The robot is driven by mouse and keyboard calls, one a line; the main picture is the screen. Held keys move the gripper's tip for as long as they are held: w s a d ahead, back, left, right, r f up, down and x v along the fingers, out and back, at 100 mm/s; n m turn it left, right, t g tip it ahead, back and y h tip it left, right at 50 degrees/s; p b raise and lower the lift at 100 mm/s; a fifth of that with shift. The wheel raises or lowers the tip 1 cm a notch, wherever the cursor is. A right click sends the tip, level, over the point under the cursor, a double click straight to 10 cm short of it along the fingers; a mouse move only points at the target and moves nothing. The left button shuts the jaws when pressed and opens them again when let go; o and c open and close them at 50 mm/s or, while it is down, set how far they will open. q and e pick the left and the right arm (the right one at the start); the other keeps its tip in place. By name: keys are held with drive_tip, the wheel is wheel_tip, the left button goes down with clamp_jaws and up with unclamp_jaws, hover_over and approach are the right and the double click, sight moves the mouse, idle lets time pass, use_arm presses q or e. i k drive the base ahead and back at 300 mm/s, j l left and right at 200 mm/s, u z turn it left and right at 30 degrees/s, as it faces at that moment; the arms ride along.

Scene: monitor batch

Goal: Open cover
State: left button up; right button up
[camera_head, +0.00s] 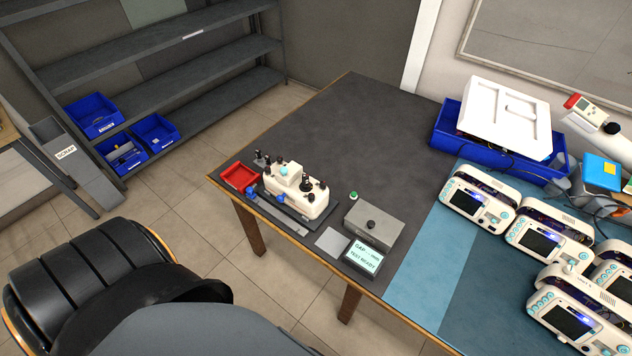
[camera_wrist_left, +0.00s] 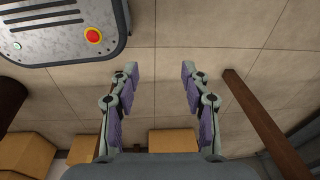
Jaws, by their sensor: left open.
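A grey box (camera_head: 377,232) with a black knob on top stands near the front edge of the dark table; its top looks closed. Beside it, a cream device (camera_head: 297,192) with black knobs sits on a dark base. I cannot tell which of these parts the cover is. A small display (camera_head: 363,257) in front of the grey box reads "TEST READY". My left gripper (camera_wrist_left: 159,70) is open and empty in the left wrist view, over the tiled floor, away from these things. Neither gripper shows in the head view.
A red tray (camera_head: 240,175) lies left of the cream device. Several monitors (camera_head: 479,201) and a blue crate (camera_head: 445,137) holding a white panel (camera_head: 506,117) stand at the right. The table's middle and back (camera_head: 365,125) are clear. A wooden table leg (camera_wrist_left: 262,118) is right of my left gripper.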

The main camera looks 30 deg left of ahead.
sight(292, 188)
drive_tip(key=u, duration=1.3)
